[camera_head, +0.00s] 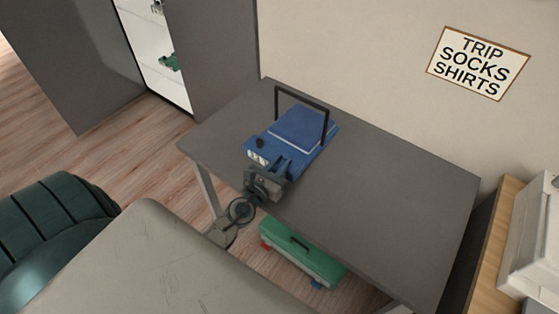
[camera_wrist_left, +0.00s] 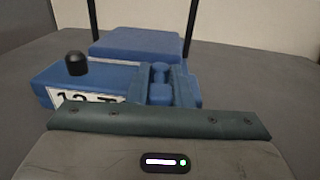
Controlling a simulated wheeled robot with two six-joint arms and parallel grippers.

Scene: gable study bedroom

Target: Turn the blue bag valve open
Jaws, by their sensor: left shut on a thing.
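The blue bag (camera_head: 307,128) lies on the dark grey table with a black upright frame at its back. It also fills the upper middle of the left wrist view (camera_wrist_left: 135,46). Its front has a black knob and a white label. The blue valve (camera_wrist_left: 160,76) is at the front right of the bag in the wrist view, among blue parts. My left gripper (camera_head: 279,169) reaches in at the bag's front edge and is shut on the valve. The gripper partly hides the valve in the head view, so its exact turn is unclear. My right gripper is out of view.
The grey table (camera_head: 390,205) is clear to the right of the bag. A green case (camera_head: 302,254) is under its front edge. A dark green rounded object (camera_head: 58,235) is at lower left. A wall sign (camera_head: 478,63) hangs behind, and a wooden surface (camera_head: 492,240) stands right.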

